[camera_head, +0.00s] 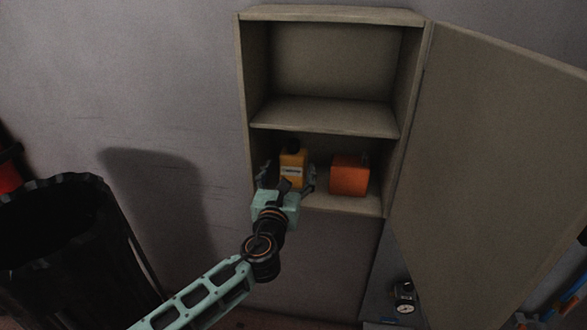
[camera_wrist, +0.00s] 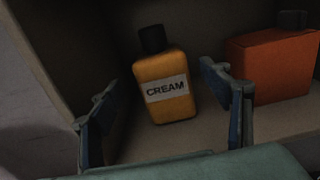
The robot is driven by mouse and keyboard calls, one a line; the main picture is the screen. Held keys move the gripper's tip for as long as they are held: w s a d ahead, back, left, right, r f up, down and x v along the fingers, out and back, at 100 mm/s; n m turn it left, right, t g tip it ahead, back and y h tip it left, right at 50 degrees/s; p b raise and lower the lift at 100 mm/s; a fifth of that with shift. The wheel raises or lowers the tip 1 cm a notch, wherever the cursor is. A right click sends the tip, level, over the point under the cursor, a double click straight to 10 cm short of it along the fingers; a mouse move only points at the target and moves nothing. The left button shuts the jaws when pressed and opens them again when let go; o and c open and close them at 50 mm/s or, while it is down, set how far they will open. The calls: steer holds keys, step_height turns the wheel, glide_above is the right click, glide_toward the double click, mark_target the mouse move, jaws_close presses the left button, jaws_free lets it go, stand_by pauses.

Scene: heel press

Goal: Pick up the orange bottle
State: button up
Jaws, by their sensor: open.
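The orange bottle (camera_head: 291,163) has a black cap and a white label. It stands on the lower shelf of the open wall cabinet. In the wrist view the bottle (camera_wrist: 164,90) appears upright, slightly tilted in the picture, and its label reads "CREAM". My gripper (camera_head: 287,172) reaches into the front of the lower compartment. Its two fingers are open, one to each side of the bottle in the picture. In the wrist view the gripper (camera_wrist: 158,105) is empty, and the bottle shows between and beyond the fingers, apart from both.
The cabinet (camera_head: 324,117) has an empty upper compartment. Its door (camera_head: 500,150) hangs open to the right. A black bin (camera_head: 62,240) stands at left.

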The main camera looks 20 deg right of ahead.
mark_target(292, 166)
steer(key=shift+p+x, duration=0.45)
steer(key=shift+x, duration=2.25)
steer(key=shift+s+d+f, duration=0.1)
steer(key=c, duration=1.2)
steer(key=shift+c, duration=0.9)
